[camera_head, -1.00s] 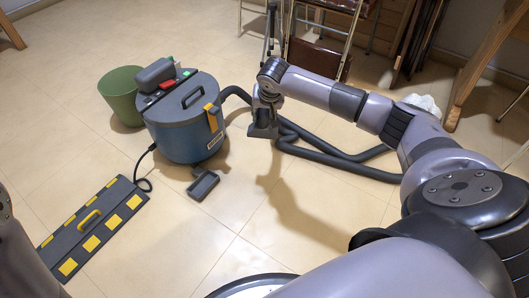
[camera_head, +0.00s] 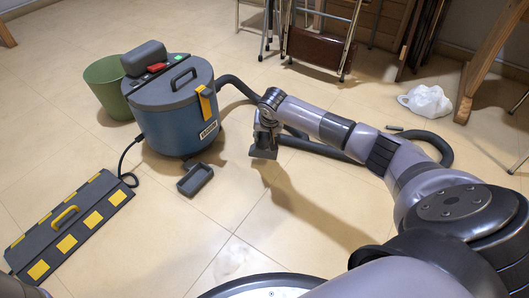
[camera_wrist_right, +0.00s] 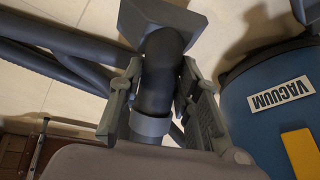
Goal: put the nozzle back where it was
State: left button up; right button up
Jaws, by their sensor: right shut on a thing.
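The vacuum (camera_head: 172,118) is a blue drum with a dark grey lid, standing on the floor left of centre. My right gripper (camera_head: 266,126) is shut on the black neck of the nozzle and holds it to the right of the vacuum. The flared grey nozzle head (camera_head: 264,151) hangs downward; its height above the floor is hard to judge. In the right wrist view, the fingers clasp the black neck (camera_wrist_right: 160,75), and the flared head (camera_wrist_right: 165,22) points up the picture. An empty dark grey open-topped holder (camera_head: 195,180) sits low in front of the vacuum. My left gripper is out of view.
A grey hose (camera_head: 318,147) curves over the floor behind my right arm. A green bin (camera_head: 106,85) stands behind the vacuum. The floor in front of the holder is clear.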

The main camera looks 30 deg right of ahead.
notch_tip(320, 180, down, 5)
jog(key=b, duration=0.3)
jog(key=shift+f, duration=0.15)
jog(key=o, duration=1)
